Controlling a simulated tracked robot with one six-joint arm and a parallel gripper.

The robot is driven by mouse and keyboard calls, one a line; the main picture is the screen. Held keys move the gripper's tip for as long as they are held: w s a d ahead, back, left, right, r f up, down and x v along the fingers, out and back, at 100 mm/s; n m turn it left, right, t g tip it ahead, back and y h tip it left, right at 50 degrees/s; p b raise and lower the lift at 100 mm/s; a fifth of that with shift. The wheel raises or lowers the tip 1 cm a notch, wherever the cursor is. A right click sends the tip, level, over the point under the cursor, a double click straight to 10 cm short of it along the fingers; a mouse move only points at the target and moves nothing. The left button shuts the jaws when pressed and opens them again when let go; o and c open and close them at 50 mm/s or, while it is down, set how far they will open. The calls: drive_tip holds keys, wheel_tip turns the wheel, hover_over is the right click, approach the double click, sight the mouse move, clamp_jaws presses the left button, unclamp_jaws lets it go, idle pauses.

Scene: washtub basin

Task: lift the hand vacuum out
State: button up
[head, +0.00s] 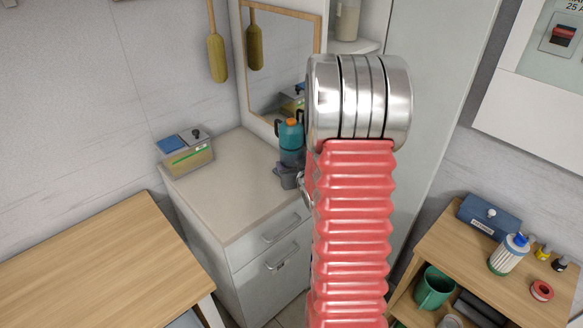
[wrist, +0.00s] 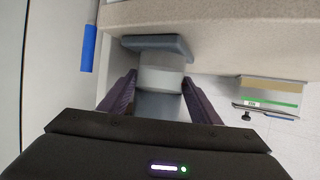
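In the wrist view, a slate-blue upright body with a pale middle section (wrist: 160,75), apparently the hand vacuum, stands between the fingers. A wide slate piece (wrist: 157,45) is at its end, against the counter. My gripper (wrist: 159,84) has its two dark purple fingers apart, one on either side of the body, with slight gaps. In the head view my red ribbed arm and metal joint hide much of this spot. A dark slate shape (head: 287,176) shows beside the arm; whether it is gripper or vacuum I cannot tell.
A teal container with an orange top (head: 290,140) stands near the mirror (head: 282,62). A green-striped box (head: 186,154) sits at the counter's (head: 222,190) back left. A blue cylinder (wrist: 88,48) is left in the wrist view. The counter's middle is clear.

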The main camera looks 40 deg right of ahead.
sight(292, 148)
drive_tip(key=shift+r, duration=0.1)
drive_tip(key=c, duration=0.6)
drive_tip(key=shift+a+r, duration=0.15)
drive_tip(key=shift+r, duration=0.25)
wheel_tip(292, 148, up, 6)
drive_tip(key=shift+a+r, duration=0.15)
drive_tip(key=shift+a, duration=0.05)
drive_tip(key=a, duration=1.9)
drive_tip(key=shift+s+a, duration=0.15)
drive_tip(key=shift+s, duration=0.1)
